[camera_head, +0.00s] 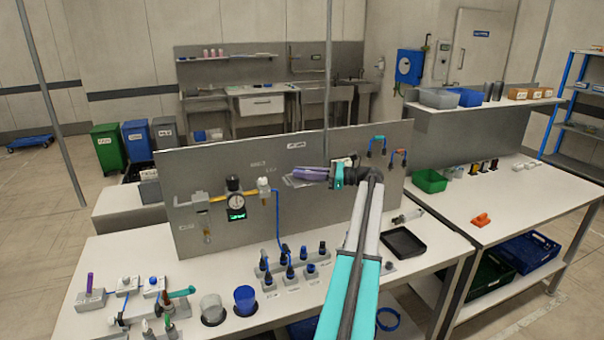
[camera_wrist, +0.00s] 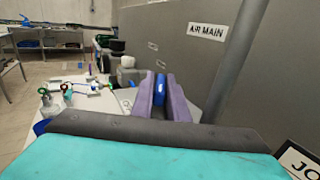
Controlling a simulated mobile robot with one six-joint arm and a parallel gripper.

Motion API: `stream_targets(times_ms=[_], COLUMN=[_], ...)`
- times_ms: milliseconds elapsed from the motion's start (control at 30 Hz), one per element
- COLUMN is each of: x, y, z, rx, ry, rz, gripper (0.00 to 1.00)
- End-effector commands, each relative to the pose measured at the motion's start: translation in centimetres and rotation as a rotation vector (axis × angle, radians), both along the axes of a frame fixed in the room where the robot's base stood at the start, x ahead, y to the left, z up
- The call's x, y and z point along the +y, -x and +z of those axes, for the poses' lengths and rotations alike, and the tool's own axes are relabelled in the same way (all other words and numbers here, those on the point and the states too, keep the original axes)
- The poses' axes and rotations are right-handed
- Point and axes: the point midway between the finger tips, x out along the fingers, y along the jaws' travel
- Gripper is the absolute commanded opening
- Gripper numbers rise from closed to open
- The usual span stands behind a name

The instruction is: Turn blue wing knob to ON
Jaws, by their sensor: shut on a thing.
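My gripper (camera_head: 297,173) is in front of the upright grey panel (camera_head: 225,160), with its purple fingers pointing left along the panel face. In the wrist view the fingers are closed on both sides of the blue wing knob (camera_wrist: 160,88), which stands between them. In the head view the fingers cover the knob. A small white label lies just left of the fingers in the wrist view, but its text is too small to read. The knob's setting cannot be told.
An AIR MAIN label (camera_wrist: 207,31) is on the panel. A gauge (camera_head: 237,202) and fittings are mounted at the panel's left. Several bottles, cups and small fixtures stand on the bench (camera_head: 140,255) below. A black tray (camera_head: 403,243) lies at the right.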

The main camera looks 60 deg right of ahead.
Motion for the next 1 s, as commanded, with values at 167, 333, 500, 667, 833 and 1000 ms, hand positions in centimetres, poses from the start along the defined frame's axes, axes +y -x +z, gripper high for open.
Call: stream_targets(times_ms=[167,333,500,667,833,1000], x=[-0.08,-0.03,-0.03,-0.02,-0.04,-0.09], y=[-0.15,-0.15,-0.16,-0.15,-0.13,-0.09], z=[0.16,0.16,0.18,0.16,0.1,0.08], rx=[-0.003,-0.003,-0.003,-0.003,-0.002,-0.001], ry=[0.0,0.0,0.0,0.0,0.0,0.0], rz=[0.019,0.021,0.021,0.021,0.021,0.02], gripper=[0.0,0.0,0.0,0.3,0.3,0.3])
